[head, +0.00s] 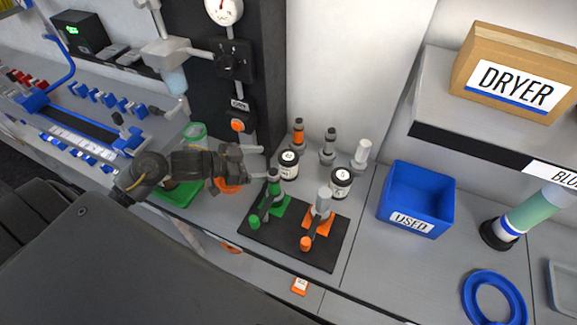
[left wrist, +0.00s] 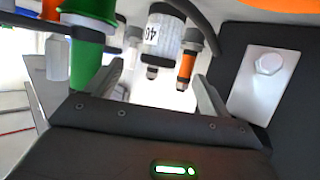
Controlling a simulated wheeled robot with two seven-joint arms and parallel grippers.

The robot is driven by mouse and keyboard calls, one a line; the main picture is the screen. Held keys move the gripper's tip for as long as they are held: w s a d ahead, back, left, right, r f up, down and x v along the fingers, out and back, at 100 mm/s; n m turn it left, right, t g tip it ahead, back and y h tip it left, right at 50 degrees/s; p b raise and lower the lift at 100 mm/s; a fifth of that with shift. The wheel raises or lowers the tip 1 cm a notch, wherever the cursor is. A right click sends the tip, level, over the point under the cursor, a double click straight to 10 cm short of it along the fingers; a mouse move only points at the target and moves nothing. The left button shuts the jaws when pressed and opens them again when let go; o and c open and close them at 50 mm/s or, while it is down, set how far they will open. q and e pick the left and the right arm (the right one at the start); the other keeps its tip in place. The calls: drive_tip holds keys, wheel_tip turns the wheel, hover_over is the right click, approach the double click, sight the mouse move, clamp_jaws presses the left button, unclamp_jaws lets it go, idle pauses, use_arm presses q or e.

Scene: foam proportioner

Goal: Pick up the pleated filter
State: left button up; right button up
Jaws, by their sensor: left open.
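I cannot tell for sure which item is the pleated filter. A small canister (head: 288,164) with a dark top and a white label stands on the grey bench; a white ribbed body with a number label (left wrist: 165,35) shows in the left wrist view. A similar canister (head: 340,182) stands to its right. A pale, white-topped piece (head: 362,153) stands behind that. My left gripper (head: 260,164) is open and empty, its fingers pointing right toward the first canister, just left of it. Its fingers also show in the left wrist view (left wrist: 157,92). My right gripper is out of view.
A green nozzle (head: 273,185) and a grey nozzle (head: 322,203) stand on a black mat (head: 285,238) close by. An orange-banded nozzle (head: 298,132) and a grey one (head: 328,146) stand behind. A blue USED bin (head: 415,198) is to the right.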

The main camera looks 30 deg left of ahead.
sight(288, 160)
use_arm(q)
drive_tip(key=x, duration=0.4)
drive_tip(key=shift+w, duration=0.15)
drive_tip(key=shift+w+d+p, duration=0.1)
drive_tip(key=shift+d+p, duration=0.05)
drive_tip(key=shift+p, duration=0.2)
drive_tip(key=p+x, duration=0.1)
drive_tip(key=x, duration=0.4)
drive_tip(key=shift+f, duration=0.1)
drive_tip(key=shift+c, duration=0.4)
drive_tip(key=c, duration=1)
drive_tip(key=shift+c, duration=0.2)
